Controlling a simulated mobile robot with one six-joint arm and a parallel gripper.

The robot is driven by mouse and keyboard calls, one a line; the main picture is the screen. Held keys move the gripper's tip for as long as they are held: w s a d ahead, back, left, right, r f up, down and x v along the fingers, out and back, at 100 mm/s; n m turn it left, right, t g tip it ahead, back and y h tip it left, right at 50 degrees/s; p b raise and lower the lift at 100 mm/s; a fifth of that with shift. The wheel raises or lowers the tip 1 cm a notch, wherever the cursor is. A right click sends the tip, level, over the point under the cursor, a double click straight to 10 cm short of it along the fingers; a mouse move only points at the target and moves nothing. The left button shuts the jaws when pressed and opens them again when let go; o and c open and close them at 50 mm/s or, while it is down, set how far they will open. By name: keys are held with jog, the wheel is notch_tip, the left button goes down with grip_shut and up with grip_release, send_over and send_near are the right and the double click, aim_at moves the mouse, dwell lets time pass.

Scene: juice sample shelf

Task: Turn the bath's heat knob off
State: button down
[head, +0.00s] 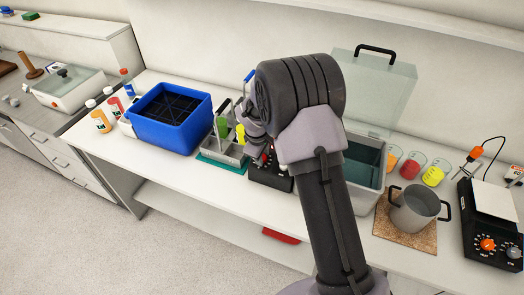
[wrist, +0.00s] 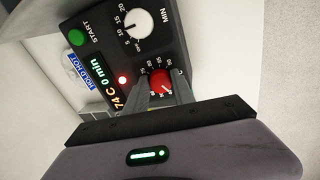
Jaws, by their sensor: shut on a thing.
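The bath (head: 368,197) is a grey tank of dark teal liquid, its clear lid (head: 375,95) raised. Its black control panel (head: 266,178) is mostly behind my arm in the head view. In the wrist view the panel (wrist: 100,42) shows a red knob (wrist: 160,80) with a numbered dial, a white MIN knob (wrist: 138,24), a green START button (wrist: 76,38) and a lit display (wrist: 108,84) reading 74C and 0 min. A red light (wrist: 122,79) is lit. My gripper (wrist: 161,88) is shut on the red knob, one finger on each side.
A blue crate (head: 170,118) and a grey caddy (head: 222,143) stand left of the panel. Right of the bath are beakers of coloured liquid (head: 411,168), a metal pot (head: 414,210) on a cork mat and a hot plate (head: 494,225) with knobs. A shelf runs above.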

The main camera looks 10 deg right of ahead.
jog(key=shift+n+p, duration=1.1)
jog(key=shift+n, duration=0.5)
jog(key=c, duration=1.1)
grip_release()
jog(key=shift+o, duration=0.2)
jog(key=p+v, duration=0.2)
jog(key=v, duration=1.5)
jog(key=shift+r+p, duration=0.15)
jog(key=shift+p, duration=0.15)
